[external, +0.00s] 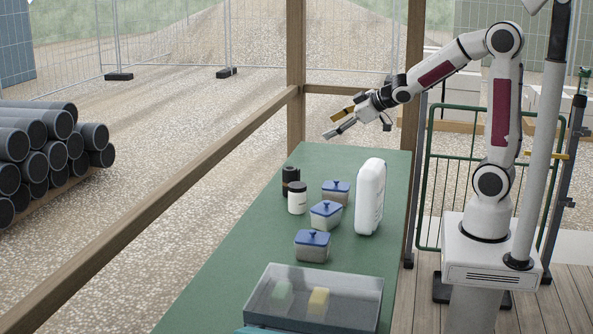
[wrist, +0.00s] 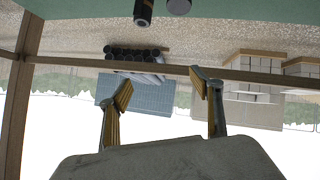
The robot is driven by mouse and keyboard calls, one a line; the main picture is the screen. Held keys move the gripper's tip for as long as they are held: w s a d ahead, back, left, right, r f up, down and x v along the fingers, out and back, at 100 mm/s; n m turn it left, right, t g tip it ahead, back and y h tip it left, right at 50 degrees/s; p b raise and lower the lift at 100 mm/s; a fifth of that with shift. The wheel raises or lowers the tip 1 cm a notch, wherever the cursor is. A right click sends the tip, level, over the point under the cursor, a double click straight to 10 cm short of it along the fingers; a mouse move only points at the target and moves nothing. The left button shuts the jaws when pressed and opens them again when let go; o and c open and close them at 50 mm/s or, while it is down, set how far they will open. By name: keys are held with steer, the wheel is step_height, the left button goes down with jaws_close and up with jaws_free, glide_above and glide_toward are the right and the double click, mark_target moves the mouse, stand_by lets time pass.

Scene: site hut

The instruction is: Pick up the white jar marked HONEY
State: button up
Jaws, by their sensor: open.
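A white jar (external: 297,200) with a dark lid stands upright on the green table; its marking is too small to read. It is beside a black cylindrical container (external: 290,178), which also shows at the top of the wrist view (wrist: 143,12). A round grey-dark shape (wrist: 178,6) next to it there may be the jar's lid, cut by the frame edge. My gripper (external: 338,122) is open and empty, above the table's far end, higher than the jar and apart from it. Its two spread fingers (wrist: 160,90) show in the wrist view, with nothing between them.
A tall white container (external: 370,197) stands at the table's right edge. A clear-walled box (external: 361,304) with a yellow block (external: 318,299) is at the near end. A wooden post (external: 296,68) rises behind the table.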

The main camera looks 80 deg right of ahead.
steer(key=w+d+f+n+t+y, duration=0.2)
steer(key=w+f+y, duration=0.1)
steer(key=w+f, duration=0.4)
steer(key=y, duration=0.3)
glide_above(299, 183)
steer(key=s+d, duration=0.2)
steer(key=s, duration=0.1)
step_height(299, 183, down, 6)
steer(key=shift+s+a+f+y, duration=0.3)
steer(key=shift+f+y, duration=0.1)
steer(key=shift+f, duration=0.15)
steer(key=shift+f, duration=2.75)
steer(key=shift+f, duration=0.15)
steer(key=shift+f, duration=0.5)
steer(key=shift+x, duration=2.45)
